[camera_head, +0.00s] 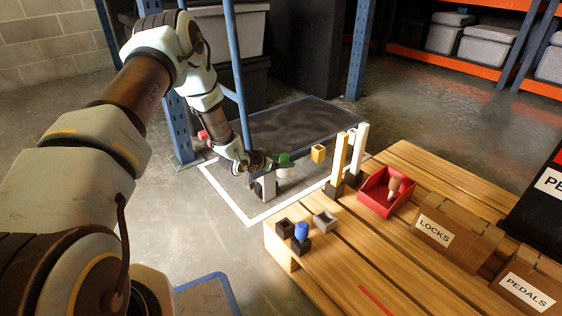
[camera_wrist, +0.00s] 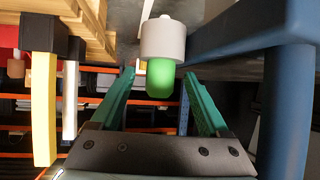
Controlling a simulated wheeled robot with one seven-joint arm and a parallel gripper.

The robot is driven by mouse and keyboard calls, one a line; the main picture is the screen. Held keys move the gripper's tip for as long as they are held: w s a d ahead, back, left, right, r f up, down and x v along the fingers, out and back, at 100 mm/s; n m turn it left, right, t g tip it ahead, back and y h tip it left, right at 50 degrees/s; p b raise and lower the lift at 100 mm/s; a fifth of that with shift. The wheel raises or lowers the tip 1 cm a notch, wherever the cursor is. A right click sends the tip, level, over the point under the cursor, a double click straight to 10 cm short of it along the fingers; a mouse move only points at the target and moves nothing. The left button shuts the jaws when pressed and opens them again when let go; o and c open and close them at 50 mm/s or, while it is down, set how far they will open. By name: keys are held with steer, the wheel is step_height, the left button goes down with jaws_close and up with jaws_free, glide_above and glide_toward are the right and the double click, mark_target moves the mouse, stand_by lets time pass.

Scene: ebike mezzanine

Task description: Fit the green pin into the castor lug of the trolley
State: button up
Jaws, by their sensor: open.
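The green pin (camera_wrist: 160,78) shows in the wrist view with its green end sticking out of a pale round collar (camera_wrist: 163,42), which looks like the castor lug. How deep it sits is hidden. In the head view the pale collar (camera_head: 285,173) is at the near edge of the trolley (camera_head: 300,118), a dark deck with blue framing. My gripper (camera_wrist: 158,74) is open, its teal fingers on either side of the green pin with a gap on both sides. In the head view my gripper (camera_head: 274,162) is beside the collar, partly overlapping the green.
A yellow block (camera_head: 318,153) and a red piece (camera_head: 203,135) show at other trolley corners. The pallet (camera_head: 345,262) on the right holds yellow and white posts, a red bin (camera_head: 387,192), a blue pin (camera_head: 301,231) in a black block, and labelled boxes. A blue upright stands close by the gripper.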

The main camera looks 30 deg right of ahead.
steer(key=p+v, duration=0.4)
steer(key=v, duration=0.7)
